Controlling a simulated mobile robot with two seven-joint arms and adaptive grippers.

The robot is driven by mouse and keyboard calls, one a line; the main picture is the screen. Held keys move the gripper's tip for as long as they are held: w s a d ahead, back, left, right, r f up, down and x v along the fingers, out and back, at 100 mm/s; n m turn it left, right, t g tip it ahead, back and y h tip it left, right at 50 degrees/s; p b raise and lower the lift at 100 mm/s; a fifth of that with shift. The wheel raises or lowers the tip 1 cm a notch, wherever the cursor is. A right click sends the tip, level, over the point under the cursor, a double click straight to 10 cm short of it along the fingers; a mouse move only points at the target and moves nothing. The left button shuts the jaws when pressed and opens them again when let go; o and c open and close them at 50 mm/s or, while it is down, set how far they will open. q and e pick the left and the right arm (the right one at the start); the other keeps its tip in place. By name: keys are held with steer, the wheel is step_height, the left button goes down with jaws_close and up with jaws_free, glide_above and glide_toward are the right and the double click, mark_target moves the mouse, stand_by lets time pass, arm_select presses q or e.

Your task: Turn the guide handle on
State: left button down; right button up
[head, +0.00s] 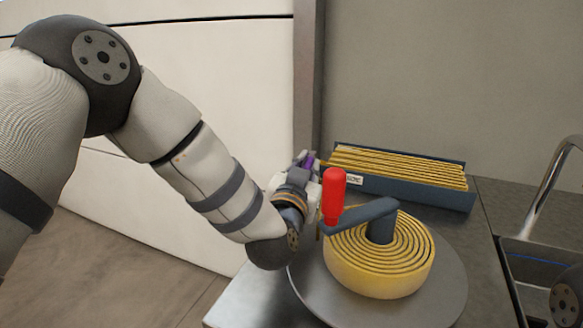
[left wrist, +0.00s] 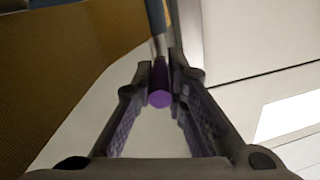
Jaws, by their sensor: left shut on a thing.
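A purple cylindrical handle (left wrist: 159,99) at the end of a thin grey bar shows in the left wrist view, between the fingertips of my left gripper (left wrist: 164,82). The gripper is shut on it. In the head view a bit of the purple handle (head: 310,161) shows at my left gripper (head: 304,168), left of the red grip and near the blue tray. Most of the handle and its mount are hidden there by the gripper and the red grip. I cannot tell which way the handle is turned. My right gripper is not in view.
A red upright grip (head: 334,196) on a dark crank arm (head: 360,215) stands close right of my left gripper. Below is a yellow coil (head: 375,285) on a round grey plate (head: 452,290). A blue tray (head: 455,202) with yellow strips lies behind. A sink (head: 520,255) is at right.

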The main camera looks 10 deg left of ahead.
arm_select(q)
steer(key=shift+a, duration=0.1)
steer(key=c, duration=1.6)
jaws_free()
steer(key=s, duration=1.2)
steer(key=shift+a, duration=0.25)
